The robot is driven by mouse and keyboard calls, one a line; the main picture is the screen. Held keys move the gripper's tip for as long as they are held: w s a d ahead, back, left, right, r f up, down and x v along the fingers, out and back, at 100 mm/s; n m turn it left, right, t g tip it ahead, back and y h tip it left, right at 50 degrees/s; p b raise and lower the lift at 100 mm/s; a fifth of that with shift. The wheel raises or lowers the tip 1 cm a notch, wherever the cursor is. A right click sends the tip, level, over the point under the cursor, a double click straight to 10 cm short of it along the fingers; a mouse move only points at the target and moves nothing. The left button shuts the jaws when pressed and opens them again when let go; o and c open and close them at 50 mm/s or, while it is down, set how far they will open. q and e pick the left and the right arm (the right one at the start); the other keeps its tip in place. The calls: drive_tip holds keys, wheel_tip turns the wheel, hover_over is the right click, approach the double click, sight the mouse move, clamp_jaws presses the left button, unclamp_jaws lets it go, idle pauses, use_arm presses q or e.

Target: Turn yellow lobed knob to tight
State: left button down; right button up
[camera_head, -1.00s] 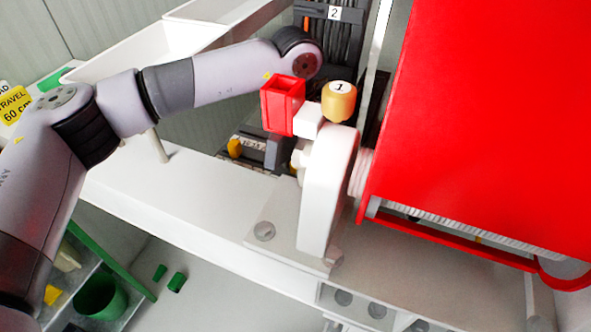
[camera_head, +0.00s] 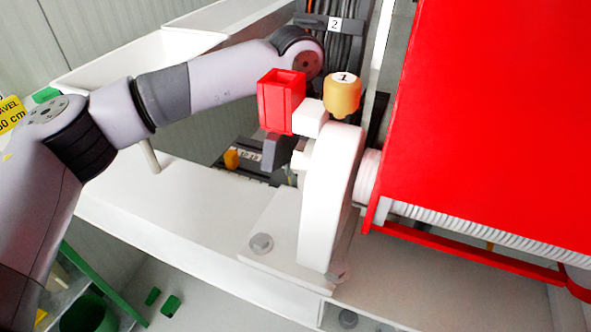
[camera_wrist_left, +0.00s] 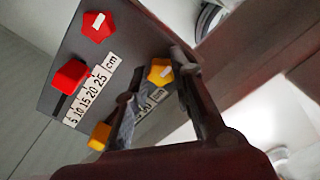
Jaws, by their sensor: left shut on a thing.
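In the left wrist view, a yellow lobed knob (camera_wrist_left: 160,72) with a white pointer mark sits on a dark panel. My left gripper (camera_wrist_left: 157,80) has one finger on each side of this knob and is shut on it. Part of the knob is hidden by the fingers. In the head view my left arm reaches in from the left; its gripper is mostly hidden behind the red box and white pump parts. My right gripper is in neither view.
The panel also carries two red knobs (camera_wrist_left: 97,22) (camera_wrist_left: 70,75), another yellow piece (camera_wrist_left: 100,137) and a centimetre scale (camera_wrist_left: 92,88). In the head view, a red box (camera_head: 281,101), a yellow cap marked 1 (camera_head: 343,96) and a white housing (camera_head: 330,200) stand close to my wrist.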

use_arm(q)
drive_tip(key=c, duration=1.4)
unclamp_jaws()
wheel_tip(320, 180, up, 12)
drive_tip(key=shift+r, duration=0.15)
